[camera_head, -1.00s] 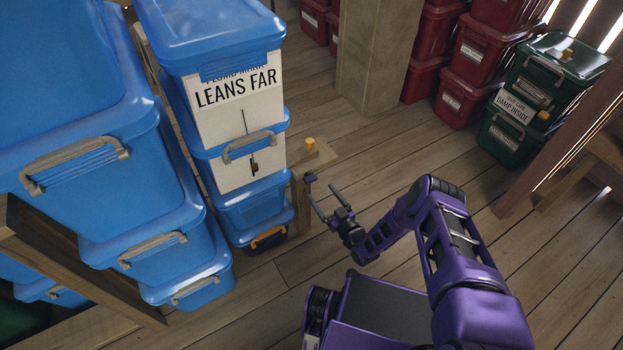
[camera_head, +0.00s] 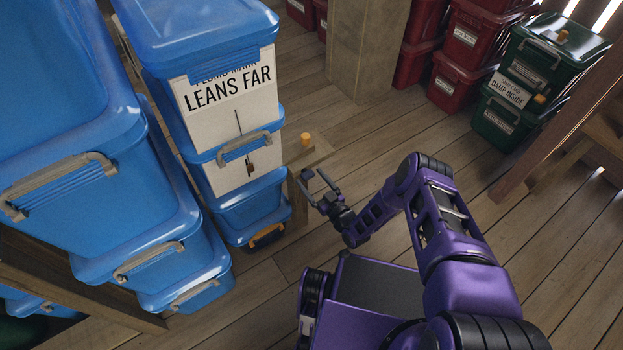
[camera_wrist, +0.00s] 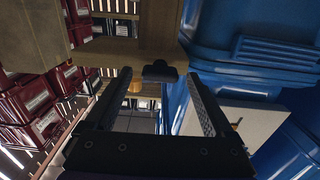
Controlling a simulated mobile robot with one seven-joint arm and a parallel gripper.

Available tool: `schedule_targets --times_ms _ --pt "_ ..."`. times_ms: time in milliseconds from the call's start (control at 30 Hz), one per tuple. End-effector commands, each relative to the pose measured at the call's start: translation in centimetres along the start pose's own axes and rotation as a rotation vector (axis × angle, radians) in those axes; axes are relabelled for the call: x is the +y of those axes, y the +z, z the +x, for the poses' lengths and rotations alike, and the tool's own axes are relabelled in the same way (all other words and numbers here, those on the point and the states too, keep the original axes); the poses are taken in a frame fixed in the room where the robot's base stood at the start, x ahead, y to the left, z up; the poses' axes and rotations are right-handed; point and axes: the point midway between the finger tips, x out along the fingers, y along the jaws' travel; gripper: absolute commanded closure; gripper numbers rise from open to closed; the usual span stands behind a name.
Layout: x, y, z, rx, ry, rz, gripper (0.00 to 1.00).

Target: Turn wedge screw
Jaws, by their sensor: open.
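A small orange knob (camera_head: 305,138), which looks like the wedge screw, stands on a wooden beam (camera_head: 318,152) beside the blue bin stack. It also shows in the wrist view (camera_wrist: 135,87), beyond the fingers and nearer the left one. My gripper (camera_head: 318,178) is open and empty, just in front of and below the knob, not touching it. In the wrist view my gripper's two dark fingers (camera_wrist: 160,95) are spread wide. The wedge itself cannot be made out.
The blue bins (camera_head: 255,205) stand close left of my gripper, with a white "LEANS FAR" sign (camera_head: 228,95) on them. Red bins (camera_head: 455,80) and green bins (camera_head: 530,85) stand at the back right. A wooden post (camera_head: 365,50) rises behind. Floor between is clear.

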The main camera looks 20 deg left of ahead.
Motion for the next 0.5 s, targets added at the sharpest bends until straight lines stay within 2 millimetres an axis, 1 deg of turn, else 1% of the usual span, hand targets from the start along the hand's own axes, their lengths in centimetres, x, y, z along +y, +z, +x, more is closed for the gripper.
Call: schedule_targets --times_ms 67,200,467,500 --pt "-0.01 0.01 0.0 0.0 0.0 0.0 0.12" --pt "0.0 0.01 0.0 0.0 0.0 0.0 0.38" --pt "0.0 0.0 0.01 0.0 0.0 0.0 0.84" --pt "0.0 0.0 0.01 0.0 0.0 0.0 0.92"
